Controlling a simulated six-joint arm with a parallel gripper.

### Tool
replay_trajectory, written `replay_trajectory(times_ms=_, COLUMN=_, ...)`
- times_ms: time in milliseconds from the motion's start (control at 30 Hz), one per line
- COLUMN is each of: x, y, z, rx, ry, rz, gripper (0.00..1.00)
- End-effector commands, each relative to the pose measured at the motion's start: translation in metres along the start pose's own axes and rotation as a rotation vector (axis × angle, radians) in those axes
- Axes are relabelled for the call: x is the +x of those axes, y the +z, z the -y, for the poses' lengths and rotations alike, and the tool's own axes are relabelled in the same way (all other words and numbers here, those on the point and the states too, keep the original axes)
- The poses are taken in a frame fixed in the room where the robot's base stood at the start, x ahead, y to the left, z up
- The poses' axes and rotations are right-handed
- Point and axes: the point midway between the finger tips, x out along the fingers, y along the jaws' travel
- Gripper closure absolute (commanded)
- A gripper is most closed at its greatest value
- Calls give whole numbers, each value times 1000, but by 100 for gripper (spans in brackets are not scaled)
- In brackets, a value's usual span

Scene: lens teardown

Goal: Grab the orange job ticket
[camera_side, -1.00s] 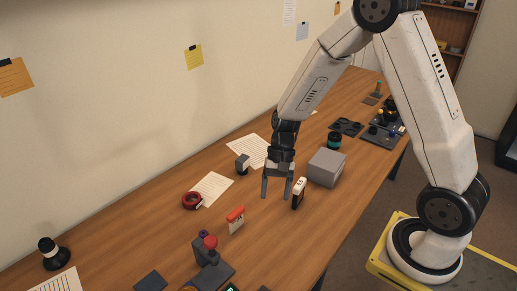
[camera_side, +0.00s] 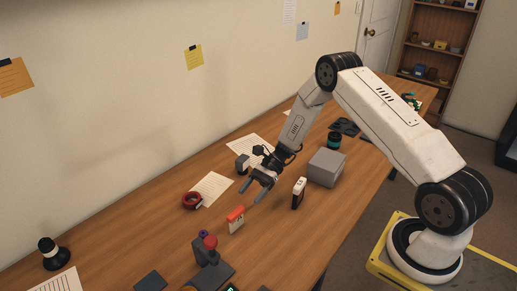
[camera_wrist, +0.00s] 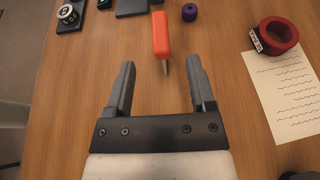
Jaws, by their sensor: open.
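The orange job ticket (camera_side: 236,218) stands upright on the wooden table in the side view, with an orange-red top edge and a pale face below. In the wrist view its orange top (camera_wrist: 160,34) lies ahead of the fingers, roughly in line with the gap between them. My gripper (camera_side: 251,193) is open and empty, tilted toward the ticket, a little behind and above it, and apart from it. In the wrist view the two fingers of my gripper (camera_wrist: 160,66) are spread wide. The ticket's lower part is mostly hidden there.
A black-and-white upright item (camera_side: 299,193) and a grey box (camera_side: 327,168) stand to the right. A red-knobbed grey stand (camera_side: 212,262) is nearer the front. Bare wood surrounds the ticket.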

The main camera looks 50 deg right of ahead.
Motion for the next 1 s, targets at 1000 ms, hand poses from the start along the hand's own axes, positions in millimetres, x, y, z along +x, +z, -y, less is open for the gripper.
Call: replay_trajectory(times_ms=1000, x=56, y=-2, z=0, rx=-2, ry=5, rz=-2, gripper=29)
